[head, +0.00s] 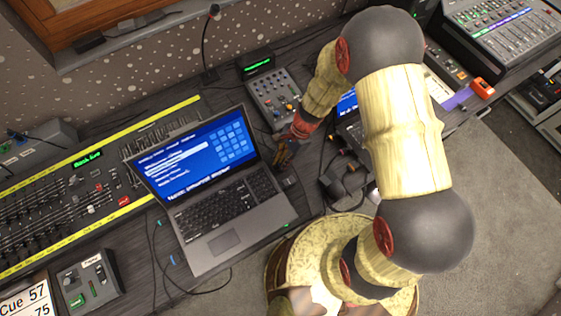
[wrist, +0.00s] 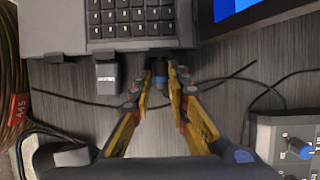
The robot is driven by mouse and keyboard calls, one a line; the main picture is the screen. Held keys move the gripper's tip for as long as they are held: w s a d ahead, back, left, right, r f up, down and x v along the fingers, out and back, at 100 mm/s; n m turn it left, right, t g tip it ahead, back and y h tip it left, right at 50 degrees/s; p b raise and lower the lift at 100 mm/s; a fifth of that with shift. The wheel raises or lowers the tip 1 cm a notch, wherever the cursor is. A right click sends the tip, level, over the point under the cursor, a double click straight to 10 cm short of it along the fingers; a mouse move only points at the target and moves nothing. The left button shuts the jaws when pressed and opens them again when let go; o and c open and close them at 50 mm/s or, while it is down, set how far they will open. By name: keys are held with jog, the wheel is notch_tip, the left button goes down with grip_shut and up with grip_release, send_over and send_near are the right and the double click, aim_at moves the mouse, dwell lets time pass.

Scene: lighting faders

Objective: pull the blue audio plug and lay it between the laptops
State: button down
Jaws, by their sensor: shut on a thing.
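The near laptop (head: 225,205) stands open with a blue screen in the head view. Its keyboard side (wrist: 130,35) shows at the top left of the wrist view. A second laptop (head: 347,103) is mostly hidden behind my arm; a corner of a blue screen (wrist: 230,8) shows at the top right of the wrist view. My gripper (wrist: 161,72) is at the near laptop's side edge, its yellow fingers closed around the dark plug with a bluish part (wrist: 160,80). The plug's tip is at the laptop edge; I cannot tell whether it is still seated.
A small black block (wrist: 107,75) sits at the laptop's edge beside the plug. Thin black cables (wrist: 75,98) cross the desk. A small mixer (head: 272,98) stands behind my gripper, and a long fader console (head: 100,185) lies left. Grey desk between the laptops is partly bare.

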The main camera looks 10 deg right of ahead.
jog(key=shift+d, duration=0.15)
jog(key=shift+w+d, duration=0.3)
jog(key=shift+d, duration=0.35)
jog(key=shift+w+d, duration=0.25)
jog(key=shift+d, duration=0.35)
jog(key=shift+w+d, duration=0.3)
jog(key=shift+d, duration=0.35)
